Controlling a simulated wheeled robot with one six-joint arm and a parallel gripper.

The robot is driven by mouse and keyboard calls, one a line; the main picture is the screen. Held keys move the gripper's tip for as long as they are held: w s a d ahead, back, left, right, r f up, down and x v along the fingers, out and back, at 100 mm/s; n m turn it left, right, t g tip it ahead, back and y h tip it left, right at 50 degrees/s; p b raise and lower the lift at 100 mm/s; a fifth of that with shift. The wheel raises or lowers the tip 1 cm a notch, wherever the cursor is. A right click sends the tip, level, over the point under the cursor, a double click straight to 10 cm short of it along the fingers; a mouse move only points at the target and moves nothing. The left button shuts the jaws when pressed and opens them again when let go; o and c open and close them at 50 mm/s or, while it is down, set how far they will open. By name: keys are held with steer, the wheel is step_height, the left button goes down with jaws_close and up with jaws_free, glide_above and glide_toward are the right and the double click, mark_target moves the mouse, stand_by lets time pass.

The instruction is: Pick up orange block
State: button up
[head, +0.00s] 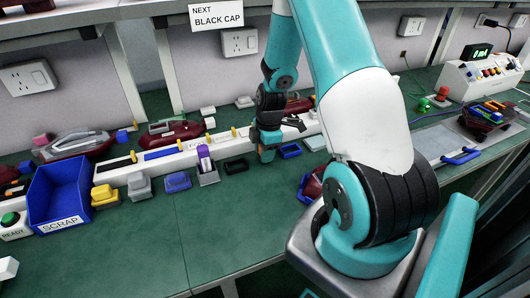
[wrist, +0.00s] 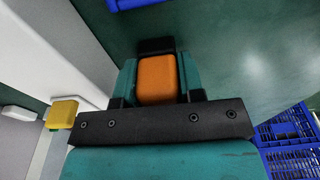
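The orange block (wrist: 157,79) shows in the wrist view between the two teal fingers of my gripper (wrist: 157,82). The fingers lie against its left and right sides, and no gap shows, so my gripper looks shut on it. A black piece (wrist: 156,46) shows just beyond the block; I cannot tell whether they touch. In the head view my gripper (head: 267,152) points down low over the green bench, behind the blue tray and beside the white rail. Only a small orange patch shows there between the fingers. Whether the block is clear of the surface below I cannot tell.
A black tray (head: 236,166) and a blue tray (head: 290,151) flank my gripper. A grey holder with a purple item (head: 207,173) stands to the left. The white rail (head: 150,168) runs behind. A blue scrap bin (head: 58,192) stands far left. The front bench (head: 230,220) is clear.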

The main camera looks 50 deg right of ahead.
steer(key=shift+r, duration=0.1)
step_height(320, 180, up, 20)
steer(key=shift+f+p, duration=0.1)
steer(key=shift+p, duration=0.35)
steer(key=o, duration=0.4)
steer(key=c, duration=0.4)
